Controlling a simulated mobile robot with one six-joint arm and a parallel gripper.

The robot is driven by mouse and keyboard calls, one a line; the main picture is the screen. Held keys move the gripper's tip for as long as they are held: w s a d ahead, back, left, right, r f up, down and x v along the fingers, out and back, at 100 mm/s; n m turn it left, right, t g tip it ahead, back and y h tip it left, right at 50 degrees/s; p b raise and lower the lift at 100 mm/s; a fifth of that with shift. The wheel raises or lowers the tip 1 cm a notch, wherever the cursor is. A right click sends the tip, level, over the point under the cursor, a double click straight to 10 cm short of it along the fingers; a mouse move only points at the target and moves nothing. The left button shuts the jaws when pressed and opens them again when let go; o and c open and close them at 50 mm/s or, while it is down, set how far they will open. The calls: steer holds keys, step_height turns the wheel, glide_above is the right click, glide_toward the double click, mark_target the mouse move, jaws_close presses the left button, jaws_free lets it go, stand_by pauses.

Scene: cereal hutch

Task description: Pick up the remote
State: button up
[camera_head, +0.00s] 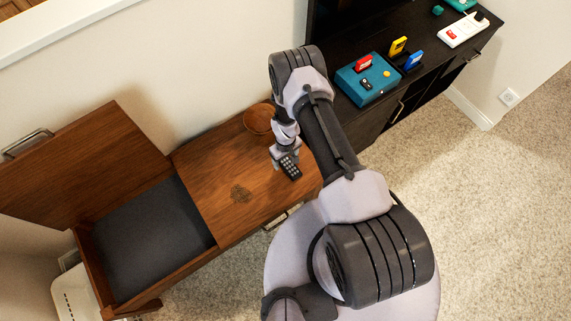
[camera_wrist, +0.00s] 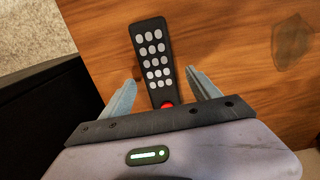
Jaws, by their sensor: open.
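The remote is black with several grey round buttons and a red button at its near end. It lies on the wooden cabinet top, and it shows in the wrist view (camera_wrist: 153,52) between and beyond my fingertips, and in the head view (camera_head: 290,167) just below my gripper. My gripper (camera_wrist: 160,88) is open, with one finger on each side of the remote's near end. The head view shows my gripper (camera_head: 284,155) over the right part of the cabinet top. I cannot tell whether the fingers touch the remote.
A brown round bowl (camera_head: 259,118) stands behind my gripper by the wall. The wooden cabinet (camera_head: 222,177) has an open, dark-lined compartment (camera_head: 150,235) on the left with a raised lid (camera_head: 85,165). A black stand on the right holds a teal box (camera_head: 357,92) and a white power strip (camera_head: 463,30).

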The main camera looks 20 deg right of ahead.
steer(key=shift+f, duration=0.5)
steer(key=shift+r, duration=0.15)
steer(key=shift+c, duration=0.6)
steer(key=c, duration=1.4)
steer(key=shift+r, duration=0.1)
